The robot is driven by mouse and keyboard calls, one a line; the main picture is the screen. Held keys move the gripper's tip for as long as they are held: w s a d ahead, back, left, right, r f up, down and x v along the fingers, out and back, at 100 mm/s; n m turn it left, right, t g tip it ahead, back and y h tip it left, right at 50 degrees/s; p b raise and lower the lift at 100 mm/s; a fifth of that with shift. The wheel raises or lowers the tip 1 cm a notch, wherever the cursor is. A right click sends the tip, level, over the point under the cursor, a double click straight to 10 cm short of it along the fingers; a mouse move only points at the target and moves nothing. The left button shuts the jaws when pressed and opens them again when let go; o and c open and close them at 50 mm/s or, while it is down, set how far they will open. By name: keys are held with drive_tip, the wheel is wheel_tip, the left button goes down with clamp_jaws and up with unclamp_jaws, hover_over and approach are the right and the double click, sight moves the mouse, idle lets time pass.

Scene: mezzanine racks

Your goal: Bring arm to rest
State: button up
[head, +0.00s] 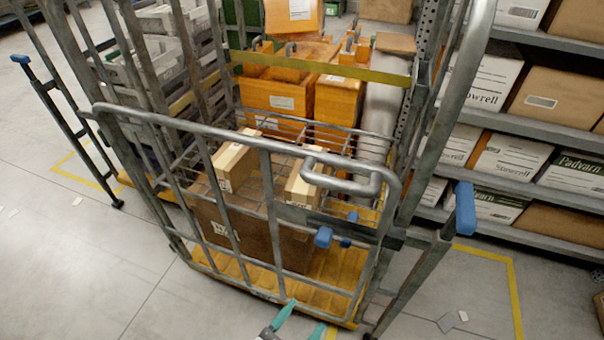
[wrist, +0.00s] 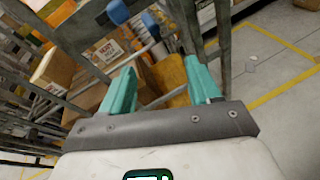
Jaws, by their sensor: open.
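My gripper (head: 301,323) is at the bottom edge of the head view, where only its teal fingertips and a bit of its body show. In the wrist view my gripper (wrist: 163,88) is open, with its two teal fingers apart and nothing between them. It is in front of the roll cage (head: 340,186), near the cage's lower front corner. The cage bars and a blue-tipped latch also show beyond the fingers in the wrist view. The rest of my arm is out of the head view.
The cage holds a large brown carton (head: 205,205), small cartons (head: 235,165) and a yellow base (head: 335,268). Orange bins (head: 280,98) stand behind. Shelves of boxes (head: 510,158) line the right.

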drive_tip(key=s+d+f+m+g+y, duration=0.1)
drive_tip(key=s+d+f+m+g, duration=0.15)
drive_tip(key=d+m+g, duration=0.55)
drive_tip(key=s+d+f+m+g, duration=0.15)
drive_tip(key=d+f+m, duration=0.3)
drive_tip(key=d, duration=0.75)
drive_tip(key=s+d+r+m+g+y, duration=0.1)
drive_tip(key=s+d+m+g+y, duration=0.1)
drive_tip(key=s+d+m+y, duration=0.5)
drive_tip(key=s+m, duration=0.3)
drive_tip(key=m, duration=0.4)
drive_tip(key=shift+s+d, duration=0.4)
drive_tip(key=shift+r, duration=0.1)
drive_tip(key=shift+c, duration=0.3)
